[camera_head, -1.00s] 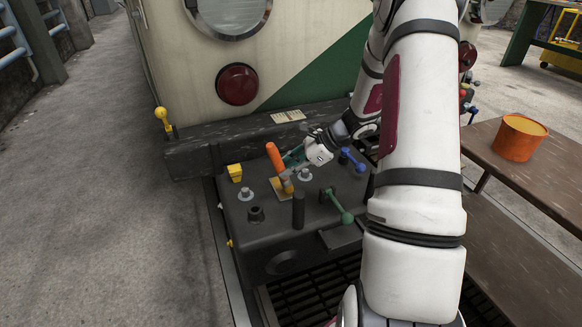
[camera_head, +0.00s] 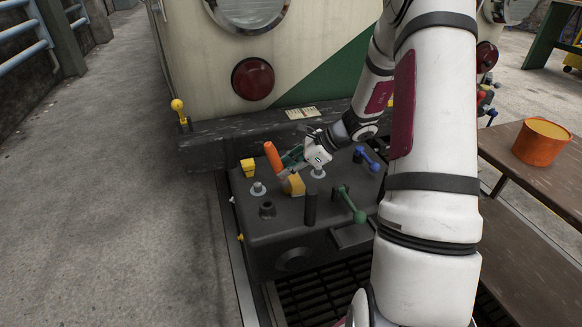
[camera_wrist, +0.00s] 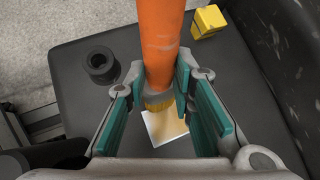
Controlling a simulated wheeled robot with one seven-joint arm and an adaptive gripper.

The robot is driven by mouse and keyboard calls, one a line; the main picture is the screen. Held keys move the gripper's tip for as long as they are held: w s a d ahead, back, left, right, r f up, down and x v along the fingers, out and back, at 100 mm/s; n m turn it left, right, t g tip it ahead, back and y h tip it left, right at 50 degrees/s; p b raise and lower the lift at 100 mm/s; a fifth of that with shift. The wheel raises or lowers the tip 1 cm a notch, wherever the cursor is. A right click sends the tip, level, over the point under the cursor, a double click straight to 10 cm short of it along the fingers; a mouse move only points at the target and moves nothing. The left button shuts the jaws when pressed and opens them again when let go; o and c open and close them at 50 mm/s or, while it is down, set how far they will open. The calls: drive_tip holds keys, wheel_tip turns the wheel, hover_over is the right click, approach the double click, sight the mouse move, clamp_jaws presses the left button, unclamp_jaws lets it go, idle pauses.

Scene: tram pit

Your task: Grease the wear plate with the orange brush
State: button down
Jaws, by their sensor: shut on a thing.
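In the wrist view the orange handle (camera_wrist: 160,45) runs between my teal finger pads, and the bristles (camera_wrist: 160,102) are over the wear plate. The wear plate (camera_wrist: 158,137) is a small pale square with a yellowish patch on its right part. The bristles seem to touch it or hang just above; I cannot tell which. The brush partly hides the plate.
On the box's top are a yellow block (camera_head: 248,168), a grey bolt (camera_head: 258,189), a black socket (camera_head: 267,210), a dark post (camera_head: 311,208), a green lever (camera_head: 350,204) and a blue lever (camera_head: 367,158). An orange pot (camera_head: 540,143) stands on the brown bench at right.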

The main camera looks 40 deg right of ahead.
drive_tip(key=shift+a+r, duration=0.1)
wheel_tip(320, 180, up, 7)
drive_tip(key=p, duration=0.5)
drive_tip(key=shift+p, duration=0.35)
